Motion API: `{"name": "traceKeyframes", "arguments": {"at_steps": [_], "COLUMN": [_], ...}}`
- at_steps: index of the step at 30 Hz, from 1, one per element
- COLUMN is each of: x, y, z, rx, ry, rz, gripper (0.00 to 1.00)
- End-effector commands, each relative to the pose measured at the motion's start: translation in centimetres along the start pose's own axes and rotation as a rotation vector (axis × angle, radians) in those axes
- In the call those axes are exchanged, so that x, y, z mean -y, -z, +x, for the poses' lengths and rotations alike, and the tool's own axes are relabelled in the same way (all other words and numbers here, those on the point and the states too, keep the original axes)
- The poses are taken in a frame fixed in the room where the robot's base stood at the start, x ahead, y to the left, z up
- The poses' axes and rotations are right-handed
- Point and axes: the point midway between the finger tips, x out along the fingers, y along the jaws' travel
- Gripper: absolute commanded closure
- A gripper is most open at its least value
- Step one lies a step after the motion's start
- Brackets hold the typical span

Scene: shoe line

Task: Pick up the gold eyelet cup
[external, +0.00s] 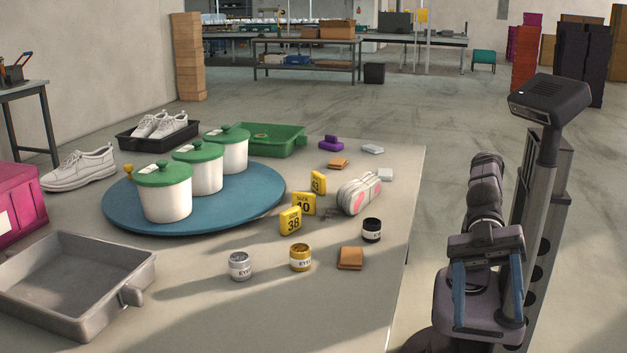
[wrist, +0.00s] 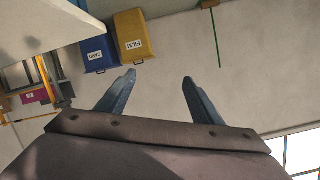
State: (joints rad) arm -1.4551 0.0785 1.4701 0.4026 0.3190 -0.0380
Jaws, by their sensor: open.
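The gold eyelet cup (external: 301,257) is a small jar with a gold top and a pale label. It stands upright on the table, right of a similar silver cup (external: 240,266). A similar black cup (external: 371,230) stands farther back to the right. My gripper (external: 486,318) is off the table's right side, well apart from the gold cup. Its two blue fingers are spread in the wrist view (wrist: 159,79), with nothing between them. No cup shows in the wrist view, which faces a wall and bins.
Yellow size blocks (external: 291,221) stand behind the gold cup, and an orange-brown block (external: 350,258) lies to its right. A pink-and-white shoe-like bundle (external: 358,194) is farther back. A blue round tray (external: 240,214) holds green-lidded pots. A grey tray (external: 128,300) is front left.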

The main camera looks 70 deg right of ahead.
Motion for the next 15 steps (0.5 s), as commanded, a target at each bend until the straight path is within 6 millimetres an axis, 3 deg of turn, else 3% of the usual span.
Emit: {"name": "traceKeyframes", "arguments": {"at_steps": [1, 5, 8, 11, 15], "x": [-1.2, -6.0, -10.6, -15.4, -21.8], "y": [0.4, -1.3, -2.1, -2.3, -1.0], "z": [-0.3, -1.2, -3.0, -5.8, -10.9], "rx": [0.048, 0.210, 0.367, 0.540, 0.804], "ry": [-0.044, -0.167, -0.270, -0.370, -0.501], "rz": [-0.089, -0.352, -0.573, -0.789, -1.076], "gripper": [0.40, 0.40, 0.40, 0.40, 0.40]}}
